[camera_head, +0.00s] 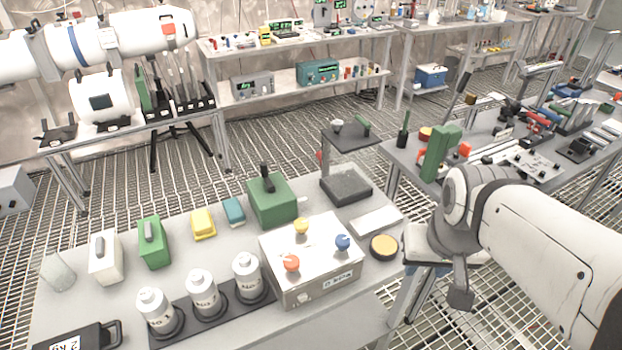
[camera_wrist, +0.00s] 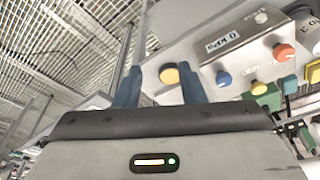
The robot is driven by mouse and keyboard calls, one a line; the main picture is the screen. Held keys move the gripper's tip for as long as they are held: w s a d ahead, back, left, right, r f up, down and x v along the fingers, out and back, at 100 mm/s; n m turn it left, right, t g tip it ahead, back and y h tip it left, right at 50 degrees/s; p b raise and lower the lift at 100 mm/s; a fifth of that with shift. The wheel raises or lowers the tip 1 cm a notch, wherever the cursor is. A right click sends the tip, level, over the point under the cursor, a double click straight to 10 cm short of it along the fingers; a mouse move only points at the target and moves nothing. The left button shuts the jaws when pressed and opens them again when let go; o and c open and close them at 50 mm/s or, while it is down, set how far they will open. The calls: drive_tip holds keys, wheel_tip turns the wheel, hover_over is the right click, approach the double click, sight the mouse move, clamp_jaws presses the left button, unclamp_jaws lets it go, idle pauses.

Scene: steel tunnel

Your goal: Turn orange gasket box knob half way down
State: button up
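The gasket box (camera_head: 318,290) is a pale box with three knobs on its sloped top, standing on the near grey table. Its orange knob (camera_head: 291,263) is front left, the yellow knob (camera_head: 301,226) at the back and the blue knob (camera_head: 342,242) at right. In the wrist view the box (camera_wrist: 202,47) appears rotated, with the orange knob (camera_wrist: 284,52) at upper right. My gripper (camera_wrist: 158,72) has its two blue fingers apart with nothing held. In the head view it is to the right of the box, by the table edge, apart from the knobs.
A yellow-topped round disc (camera_head: 384,247) lies between the box and my gripper. White bottles (camera_head: 201,293) in a dark rack stand left of the box. A green box (camera_head: 271,203) with a dark handle stands behind it. Another cluttered table (camera_head: 400,155) is at right.

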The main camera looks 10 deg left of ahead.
drive_tip(key=shift+o, duration=0.8)
drive_tip(key=shift+w+a, duration=0.1)
drive_tip(key=shift+a, duration=0.05)
drive_tip(key=shift+o, duration=1.1)
drive_tip(key=w+a+r+n+p, duration=0.1)
drive_tip(key=w+a+n+p, duration=0.1)
drive_tip(key=a, duration=0.3)
drive_tip(key=shift+w+a+n+g, duration=0.2)
drive_tip(key=shift+w+n+g, duration=0.2)
drive_tip(key=shift+w+n, duration=0.25)
drive_tip(key=n+g+p, duration=0.2)
drive_tip(key=n+p, duration=0.2)
drive_tip(key=n, duration=0.4)
hover_over(292, 261)
wheel_tip(292, 261, down, 4)
drive_tip(key=shift+r, duration=0.25)
wheel_tip(292, 261, down, 8)
drive_tip(key=shift+r+p, duration=0.2)
drive_tip(key=shift+p, duration=0.15)
drive_tip(key=c, duration=1)
